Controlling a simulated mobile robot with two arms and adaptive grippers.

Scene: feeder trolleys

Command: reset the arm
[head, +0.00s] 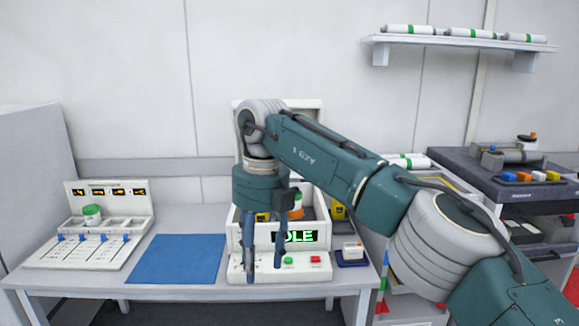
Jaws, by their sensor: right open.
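My right arm reaches in from the lower right, bends over the table, and points its gripper downward. My right gripper (264,262) is open, its two blue-grey fingers apart with nothing between them. It hangs in front of a white machine (240,113) with a lit green display (297,237) and hides part of it. A green button (288,261) and a red button (315,259) show to the right of the fingers. My left gripper is not in view.
A blue mat (177,259) lies bare on the white table. Left of it stands a white rack (70,250) holding a green-lidded jar (92,214). A small dark-blue tray (352,262) sits right of the machine. A wall shelf (460,41) holds white cylinders.

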